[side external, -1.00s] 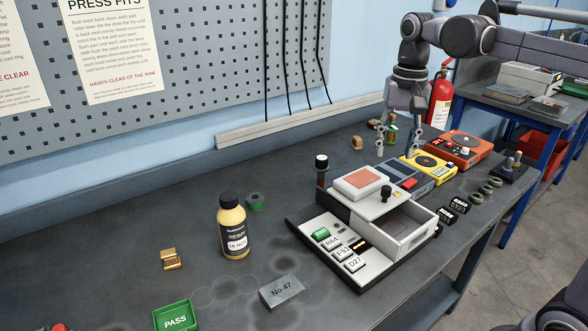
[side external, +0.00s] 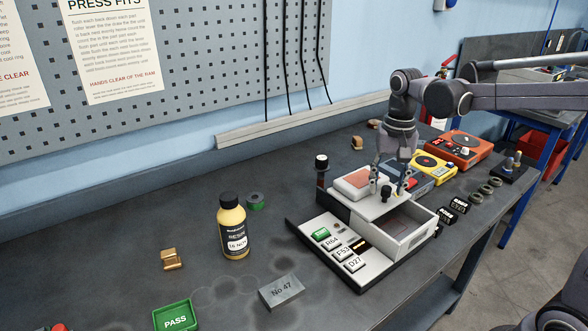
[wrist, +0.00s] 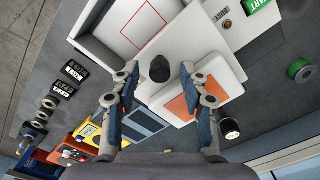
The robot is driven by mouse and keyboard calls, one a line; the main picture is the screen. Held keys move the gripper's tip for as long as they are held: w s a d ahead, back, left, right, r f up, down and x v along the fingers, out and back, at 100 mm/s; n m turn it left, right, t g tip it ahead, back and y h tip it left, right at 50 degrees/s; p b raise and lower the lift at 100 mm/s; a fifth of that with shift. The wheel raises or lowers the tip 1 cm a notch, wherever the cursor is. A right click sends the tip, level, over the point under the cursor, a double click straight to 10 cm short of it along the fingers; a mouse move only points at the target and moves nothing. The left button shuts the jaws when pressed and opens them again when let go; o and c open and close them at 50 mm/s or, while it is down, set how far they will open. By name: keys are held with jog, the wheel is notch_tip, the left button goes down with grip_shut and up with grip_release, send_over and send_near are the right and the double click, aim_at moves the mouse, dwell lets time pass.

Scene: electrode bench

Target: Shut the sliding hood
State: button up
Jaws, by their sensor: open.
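The sliding hood is a white plate (side external: 369,205) with a black knob (side external: 386,192) on the white bench device. The hood is drawn back, so the chamber (side external: 408,229) in front of it is uncovered. In the wrist view the hood (wrist: 181,47), its knob (wrist: 160,68) and the chamber floor with a red outline (wrist: 140,20) show. My gripper (side external: 389,184) is open and empty, pointing down close over the knob. In the wrist view its fingertips (wrist: 157,76) lie on either side of the knob, apart from it. Their exact height over the hood is unclear.
A white block with an orange top (side external: 357,183) sits beside the knob, close to one finger. Yellow (side external: 431,167) and orange (side external: 467,147) units lie to the right. A resin bottle (side external: 232,226) stands to the left.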

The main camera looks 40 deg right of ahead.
jog(key=shift+f, duration=0.3)
grip_shut()
jog(key=s, duration=0.9)
grip_release()
jog(key=shift+w+r, duration=0.1)
